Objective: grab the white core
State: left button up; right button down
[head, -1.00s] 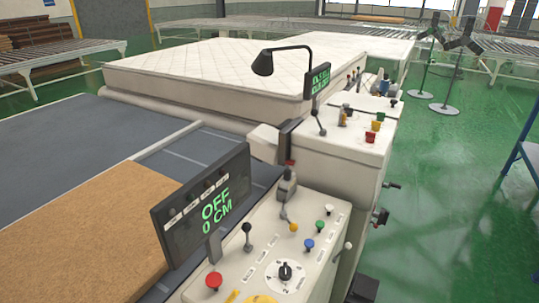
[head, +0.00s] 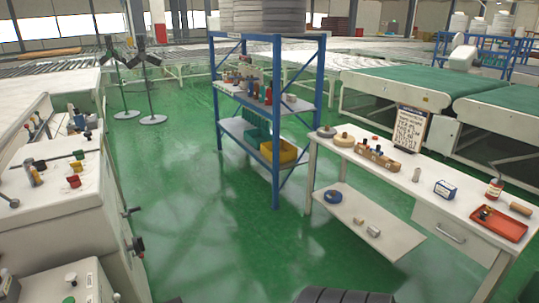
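I cannot pick out the white core for certain. A small pale upright cylinder (head: 417,174) stands on the white workbench (head: 455,200), between the wooden holder and the blue-and-white box. A small whitish roll (head: 373,230) lies on the bench's lower shelf (head: 395,238), beside a tan piece (head: 359,221). Either could be it. Neither of my grippers is in view.
A blue-framed rack (head: 276,170) with bottles and a yellow bin (head: 283,152) stands left of the bench. A red tray (head: 498,223) is at the bench's right end. White control consoles (head: 60,205) border the left. Green floor (head: 200,220) between is clear.

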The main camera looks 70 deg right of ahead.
aim_at(415, 177)
jog(key=z, duration=3.25)
jog(key=i+z, duration=0.15)
jog(key=i, duration=0.35)
jog(key=i+j+z, duration=0.2)
jog(key=i, duration=0.25)
